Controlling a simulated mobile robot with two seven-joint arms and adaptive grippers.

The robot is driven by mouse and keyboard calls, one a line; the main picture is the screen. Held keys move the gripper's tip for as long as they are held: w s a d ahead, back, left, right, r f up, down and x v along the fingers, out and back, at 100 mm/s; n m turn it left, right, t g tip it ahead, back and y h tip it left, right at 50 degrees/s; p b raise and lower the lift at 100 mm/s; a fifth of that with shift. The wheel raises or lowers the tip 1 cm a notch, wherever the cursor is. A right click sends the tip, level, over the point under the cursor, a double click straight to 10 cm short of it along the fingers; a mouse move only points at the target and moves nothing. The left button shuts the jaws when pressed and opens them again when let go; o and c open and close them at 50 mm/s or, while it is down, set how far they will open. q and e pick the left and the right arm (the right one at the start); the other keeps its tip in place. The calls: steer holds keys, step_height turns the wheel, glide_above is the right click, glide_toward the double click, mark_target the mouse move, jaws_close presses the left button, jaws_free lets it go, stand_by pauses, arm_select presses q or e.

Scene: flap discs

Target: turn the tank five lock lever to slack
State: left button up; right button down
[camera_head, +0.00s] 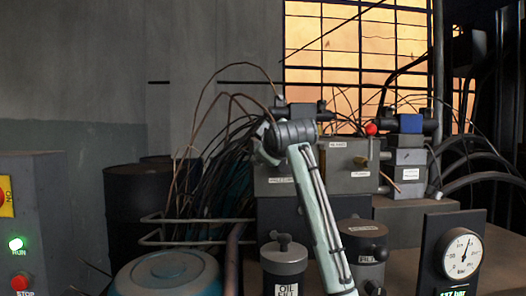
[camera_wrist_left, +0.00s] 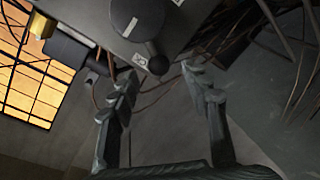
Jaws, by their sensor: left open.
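My left gripper (camera_head: 262,150) is raised in front of the grey labelled valve blocks (camera_head: 348,182) in the head view; my arm hides part of them. In the left wrist view my left gripper (camera_wrist_left: 160,82) is open and empty. Just beyond its fingertips is a dark lever with a rounded end (camera_wrist_left: 157,63), beside a small white label (camera_wrist_left: 140,59). The lever joins a round dark hub (camera_wrist_left: 136,14) on a grey block. It appears between the fingers in the picture, but I cannot tell if they touch it. I cannot read which tank it belongs to.
A red ball knob (camera_head: 371,129) and a blue-topped block (camera_head: 410,124) stand to the right. Cables (camera_head: 215,150) hang at the left. An oil pot (camera_head: 284,259), another dark canister (camera_head: 364,240) and a gauge (camera_head: 462,256) stand in front. A control panel (camera_head: 40,225) is far left.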

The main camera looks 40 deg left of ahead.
arm_select(q)
steer(key=v, duration=0.9)
steer(key=shift+s, duration=0.1)
steer(key=shift+d, duration=0.1)
